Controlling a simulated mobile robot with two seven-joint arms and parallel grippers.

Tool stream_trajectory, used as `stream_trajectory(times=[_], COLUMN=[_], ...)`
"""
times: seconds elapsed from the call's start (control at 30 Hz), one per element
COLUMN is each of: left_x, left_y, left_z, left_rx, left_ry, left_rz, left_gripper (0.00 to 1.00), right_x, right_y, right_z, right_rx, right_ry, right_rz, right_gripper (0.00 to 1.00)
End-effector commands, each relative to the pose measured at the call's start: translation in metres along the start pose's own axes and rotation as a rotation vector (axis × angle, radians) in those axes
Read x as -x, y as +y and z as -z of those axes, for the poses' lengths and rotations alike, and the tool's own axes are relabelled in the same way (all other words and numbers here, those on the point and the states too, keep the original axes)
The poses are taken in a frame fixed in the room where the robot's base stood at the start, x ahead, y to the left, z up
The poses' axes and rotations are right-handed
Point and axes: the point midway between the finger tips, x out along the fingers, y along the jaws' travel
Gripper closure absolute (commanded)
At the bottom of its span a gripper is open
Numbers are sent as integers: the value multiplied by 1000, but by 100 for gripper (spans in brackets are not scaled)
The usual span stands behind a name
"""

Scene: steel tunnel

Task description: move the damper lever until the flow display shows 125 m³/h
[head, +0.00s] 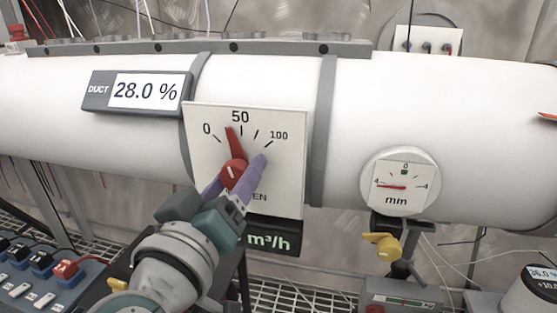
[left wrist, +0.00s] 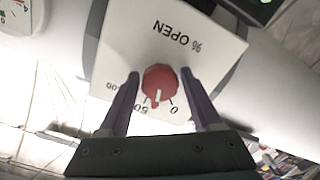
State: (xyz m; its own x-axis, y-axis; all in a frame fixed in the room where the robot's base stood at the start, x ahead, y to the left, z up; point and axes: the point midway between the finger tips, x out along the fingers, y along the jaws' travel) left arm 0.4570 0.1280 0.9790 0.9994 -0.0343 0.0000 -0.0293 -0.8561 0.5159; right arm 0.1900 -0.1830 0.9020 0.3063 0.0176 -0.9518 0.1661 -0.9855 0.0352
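The damper lever (head: 232,141) is a red pointer on a round red knob on a white dial plate (head: 285,190). It points a little left of the 50 mark. My left gripper (head: 236,172) reaches up from below with its purple fingers on either side of the knob. In the left wrist view, the knob (left wrist: 161,84) sits between the two fingers (left wrist: 160,75), with a narrow gap on each side. The flow display (head: 272,241) is a dark panel under the plate. Its "m³/h" shows, but my gripper hides the number. My right gripper is out of view.
A display marked DUCT (head: 145,92) on the white duct reads 28.0 %. A round mm gauge (head: 402,183) and a yellow valve handle (head: 382,246) are at the right. A blue switch box (head: 40,275) stands at the lower left.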

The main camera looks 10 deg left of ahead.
Motion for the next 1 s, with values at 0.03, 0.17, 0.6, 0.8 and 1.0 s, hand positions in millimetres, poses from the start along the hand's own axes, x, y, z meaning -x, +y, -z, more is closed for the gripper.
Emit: stream_trajectory(times=[0.03,0.17,0.6,0.8,1.0], left_x=[0,0,26,66,93], left_y=[0,0,0,0,0], left_z=[0,0,0,-1,0], left_rx=[0,-1,0,-2,-1], left_ry=[0,0,-3,-4,-2], left_rz=[0,0,1,1,0], left_gripper=[28,17,17,17,17], right_x=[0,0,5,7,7], right_y=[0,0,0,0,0], right_z=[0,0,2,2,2], right_rx=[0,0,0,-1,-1], right_ry=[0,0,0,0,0], right_rz=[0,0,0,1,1], right_gripper=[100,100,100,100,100])
